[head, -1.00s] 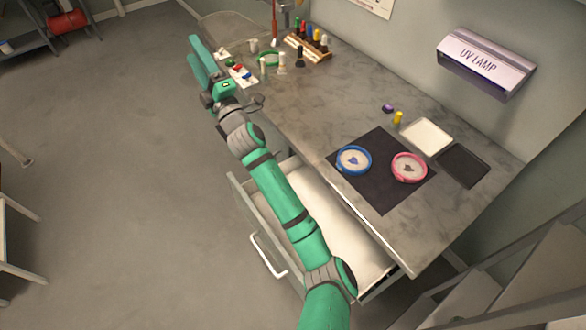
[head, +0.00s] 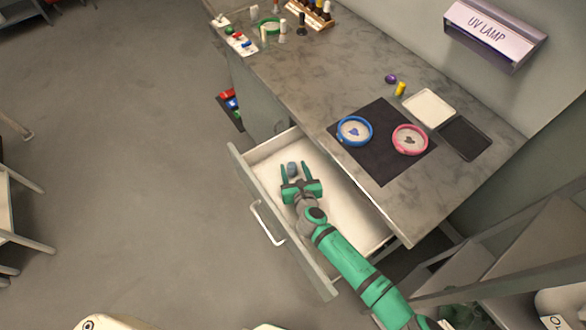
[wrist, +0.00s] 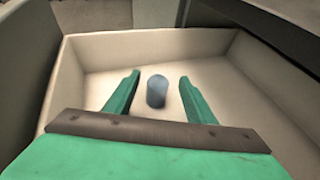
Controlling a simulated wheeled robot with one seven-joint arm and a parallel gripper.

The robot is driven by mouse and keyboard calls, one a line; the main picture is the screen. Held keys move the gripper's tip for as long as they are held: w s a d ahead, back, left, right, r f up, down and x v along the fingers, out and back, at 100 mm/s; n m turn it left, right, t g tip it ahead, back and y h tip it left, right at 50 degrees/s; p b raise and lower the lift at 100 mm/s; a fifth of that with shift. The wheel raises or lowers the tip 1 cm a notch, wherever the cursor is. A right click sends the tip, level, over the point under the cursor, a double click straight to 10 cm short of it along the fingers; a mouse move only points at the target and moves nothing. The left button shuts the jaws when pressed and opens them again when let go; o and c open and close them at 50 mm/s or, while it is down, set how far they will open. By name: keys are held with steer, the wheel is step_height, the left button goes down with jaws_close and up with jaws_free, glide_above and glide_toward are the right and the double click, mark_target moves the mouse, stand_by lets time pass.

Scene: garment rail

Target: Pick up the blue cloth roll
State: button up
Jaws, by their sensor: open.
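The blue cloth roll (head: 292,169) is a small grey-blue cylinder inside the open drawer (head: 341,218), near the drawer's far left end. My gripper (head: 294,168) is open and reaches into the drawer, with one finger on each side of the roll. In the wrist view my gripper (wrist: 160,80) shows a gap between each finger and the roll. Nothing is held.
The drawer walls stand close around my gripper. The worktop (head: 290,85) overhangs the drawer's right side. On it lie a black mat (head: 384,172), a blue ring dish (head: 354,131) and a pink ring dish (head: 410,140).

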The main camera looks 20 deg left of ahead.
mark_target(291, 162)
steer(key=shift+s+d+f, duration=0.1)
steer(key=shift+d+f, duration=0.1)
steer(key=shift+f, duration=0.2)
steer(key=shift+w+a+f, duration=0.1)
steer(key=shift+w+f, duration=0.1)
steer(key=shift+x, duration=3.35)
steer(key=shift+s+a, duration=0.1)
steer(key=shift+a, duration=0.05)
steer(key=shift+r, duration=0.1)
steer(key=c, duration=1.1)
